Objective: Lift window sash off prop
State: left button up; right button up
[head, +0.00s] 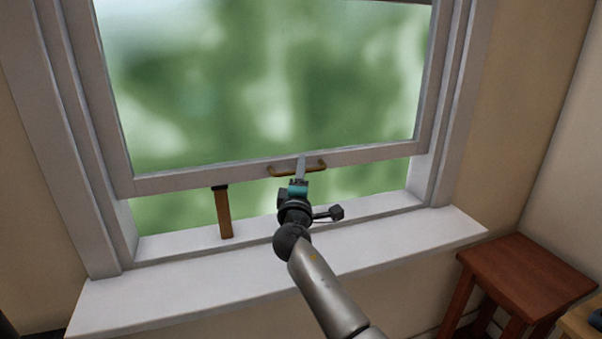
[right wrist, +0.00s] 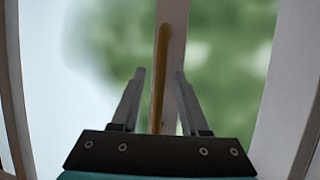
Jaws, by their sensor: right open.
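The white window sash (head: 160,181) is raised above the sill, with a green outdoor blur behind its glass. A brown wooden prop (head: 223,213) with a dark top stands upright on the sill under the sash's bottom rail, left of the handle; its top meets the rail. A brass handle (head: 280,171) is on the bottom rail. My right gripper (head: 301,162) is at the handle. In the right wrist view its open fingers (right wrist: 160,74) lie on both sides of the handle bar (right wrist: 160,60), with gaps visible. My left gripper is not in view.
The white sill (head: 190,282) runs below the sash, with an open gap between them. White frame jambs (head: 72,150) stand at both sides. A reddish wooden stool (head: 525,272) stands at the lower right. The sill right of my arm is clear.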

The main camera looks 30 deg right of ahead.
jog(key=shift+c, duration=0.2)
grip_shut()
dwell(1.3)
